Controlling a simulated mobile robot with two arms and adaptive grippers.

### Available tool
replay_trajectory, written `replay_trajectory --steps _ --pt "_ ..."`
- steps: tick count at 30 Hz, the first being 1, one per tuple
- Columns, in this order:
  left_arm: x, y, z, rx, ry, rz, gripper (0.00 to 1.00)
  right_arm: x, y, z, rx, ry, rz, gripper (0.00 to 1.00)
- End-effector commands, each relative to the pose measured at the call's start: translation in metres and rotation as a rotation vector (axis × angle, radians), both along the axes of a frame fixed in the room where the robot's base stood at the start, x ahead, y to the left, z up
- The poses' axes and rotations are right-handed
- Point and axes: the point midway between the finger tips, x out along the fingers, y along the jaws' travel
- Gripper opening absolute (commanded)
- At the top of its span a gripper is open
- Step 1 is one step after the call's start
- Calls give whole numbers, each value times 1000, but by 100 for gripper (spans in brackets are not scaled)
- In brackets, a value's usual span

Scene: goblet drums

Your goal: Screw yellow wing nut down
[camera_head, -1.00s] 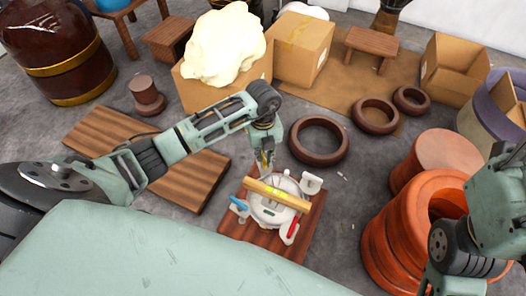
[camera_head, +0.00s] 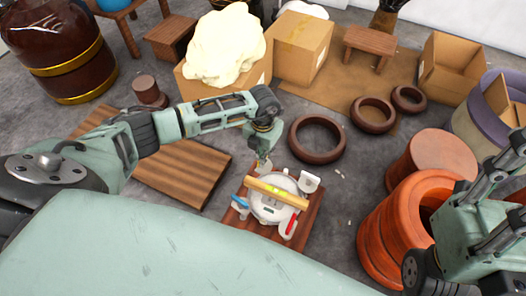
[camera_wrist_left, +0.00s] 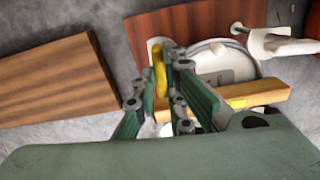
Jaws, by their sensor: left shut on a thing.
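A white round drum piece (camera_head: 272,209) sits on a reddish wooden board (camera_head: 238,228). A wooden spirit level (camera_head: 276,191) with a yellow-green vial lies across its top. A blue wing nut (camera_head: 240,202) and a red wing nut (camera_head: 290,224) are on its near side. My left gripper (camera_head: 264,163) is at the far-left corner of the piece. In the left wrist view its fingers (camera_wrist_left: 168,60) are shut on the yellow wing nut (camera_wrist_left: 159,66). What lies below the nut is largely hidden by the fingers. My right arm shows at the right edge, but its fingertips are not visible.
A striped wooden board (camera_head: 180,172) lies left of the drum piece. Brown rings (camera_head: 317,139) lie on the floor behind it. An orange drum shell (camera_head: 385,232) stands to the right, near my right arm. Cardboard boxes (camera_head: 302,50) stand at the back.

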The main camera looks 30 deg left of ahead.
Motion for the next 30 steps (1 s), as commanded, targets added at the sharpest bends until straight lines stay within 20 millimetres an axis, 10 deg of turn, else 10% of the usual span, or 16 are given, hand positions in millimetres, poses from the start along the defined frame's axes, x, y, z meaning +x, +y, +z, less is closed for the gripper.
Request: replay_trajectory --steps 23,30 --pt "0 1 0 2 1 -97 0 0 0 -4 1 17 1 42" --pt "0 1 0 1 0 -97 29 0 0 -4 1 17 1 42"
